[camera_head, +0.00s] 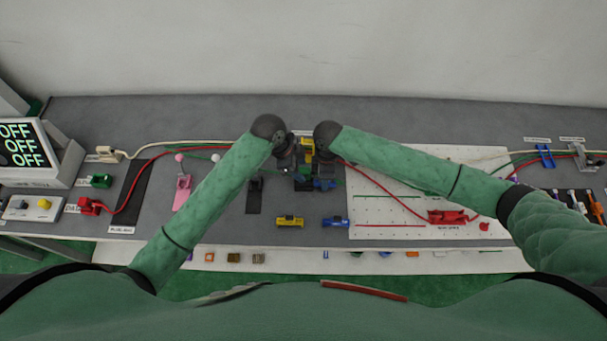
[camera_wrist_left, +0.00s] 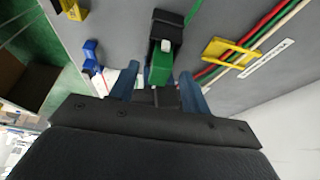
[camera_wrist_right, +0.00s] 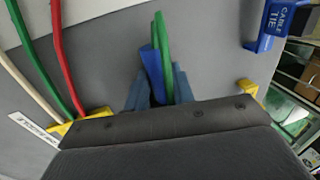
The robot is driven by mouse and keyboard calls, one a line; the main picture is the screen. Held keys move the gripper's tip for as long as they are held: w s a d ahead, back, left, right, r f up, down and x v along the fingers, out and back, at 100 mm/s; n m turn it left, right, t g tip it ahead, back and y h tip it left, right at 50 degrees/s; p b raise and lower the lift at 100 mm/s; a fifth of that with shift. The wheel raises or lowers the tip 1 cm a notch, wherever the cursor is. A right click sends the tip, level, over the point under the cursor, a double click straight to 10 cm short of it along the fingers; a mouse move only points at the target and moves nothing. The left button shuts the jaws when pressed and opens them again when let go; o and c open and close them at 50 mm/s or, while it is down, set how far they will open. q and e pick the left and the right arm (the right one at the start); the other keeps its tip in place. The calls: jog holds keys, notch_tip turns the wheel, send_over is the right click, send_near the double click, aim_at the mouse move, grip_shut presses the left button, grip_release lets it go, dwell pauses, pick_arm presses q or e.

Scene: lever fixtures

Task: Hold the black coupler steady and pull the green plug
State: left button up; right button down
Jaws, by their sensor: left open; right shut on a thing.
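In the left wrist view, the green plug (camera_wrist_left: 160,66) sits at the end of the black coupler (camera_wrist_left: 167,25), touching it. My left gripper (camera_wrist_left: 160,88) is open, its fingers spread on either side of the plug's near end. The right wrist view does not show the coupler. In the head view, my two hands largely cover this area.
A yellow cable guide (camera_wrist_left: 231,51) carries several cables behind the plug. A blue cable-tie bracket (camera_wrist_right: 264,28) stands near the front. Yellow (camera_head: 289,222) and blue (camera_head: 335,222) fixtures sit at the table's front edge. A white board (camera_head: 385,205) lies to the right.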

pick_arm(q)
jog(key=shift+x, duration=1.1)
grip_shut()
